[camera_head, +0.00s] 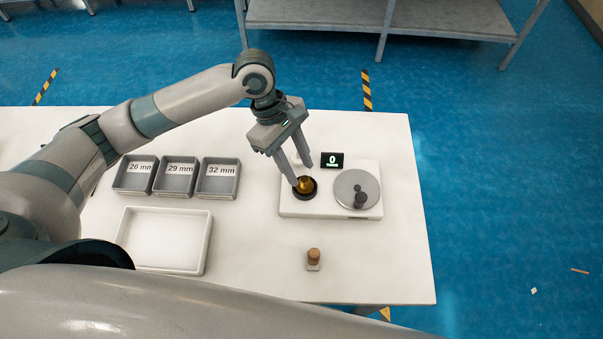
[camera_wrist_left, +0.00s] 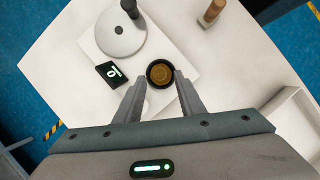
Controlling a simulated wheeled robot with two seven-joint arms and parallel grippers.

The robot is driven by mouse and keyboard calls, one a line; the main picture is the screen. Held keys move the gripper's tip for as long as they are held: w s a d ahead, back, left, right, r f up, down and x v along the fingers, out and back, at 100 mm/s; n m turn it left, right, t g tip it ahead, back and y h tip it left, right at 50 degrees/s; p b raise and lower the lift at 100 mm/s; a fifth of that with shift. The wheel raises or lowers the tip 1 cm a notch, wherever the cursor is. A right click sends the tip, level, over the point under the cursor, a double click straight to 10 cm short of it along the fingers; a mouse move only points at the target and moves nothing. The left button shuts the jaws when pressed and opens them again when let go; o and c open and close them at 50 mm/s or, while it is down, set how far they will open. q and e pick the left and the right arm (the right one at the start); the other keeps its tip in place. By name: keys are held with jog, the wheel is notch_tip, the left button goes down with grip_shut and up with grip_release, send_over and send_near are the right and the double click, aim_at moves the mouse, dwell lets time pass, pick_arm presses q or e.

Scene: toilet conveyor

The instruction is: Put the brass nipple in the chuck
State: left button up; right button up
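The brass nipple (camera_head: 305,185) stands in the dark round chuck (camera_head: 304,194) on the left side of a white device. In the left wrist view the nipple (camera_wrist_left: 160,73) shows from above, ringed by the black chuck (camera_wrist_left: 152,84). My left gripper (camera_head: 301,175) is over the chuck with its fingers spread. In the left wrist view the fingertips (camera_wrist_left: 160,84) lie on either side of the chuck, with a gap to the nipple. How deep the nipple sits cannot be told. My right gripper is not in view.
The white device (camera_head: 330,210) carries a grey disc (camera_head: 350,184) with a dark knob (camera_head: 360,199) and a display (camera_head: 332,160) reading 0. Three bins marked 26 mm (camera_head: 131,188), 29 mm and 32 mm and an empty white tray (camera_head: 207,245) are left. A wooden-handled stamp-like object (camera_head: 314,258) stands in front.

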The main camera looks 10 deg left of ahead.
pick_arm(q)
jog(key=b+v, duration=0.1)
jog(key=v, duration=0.7)
jog(key=shift+r+b, duration=0.2)
jog(key=shift+b, duration=0.1)
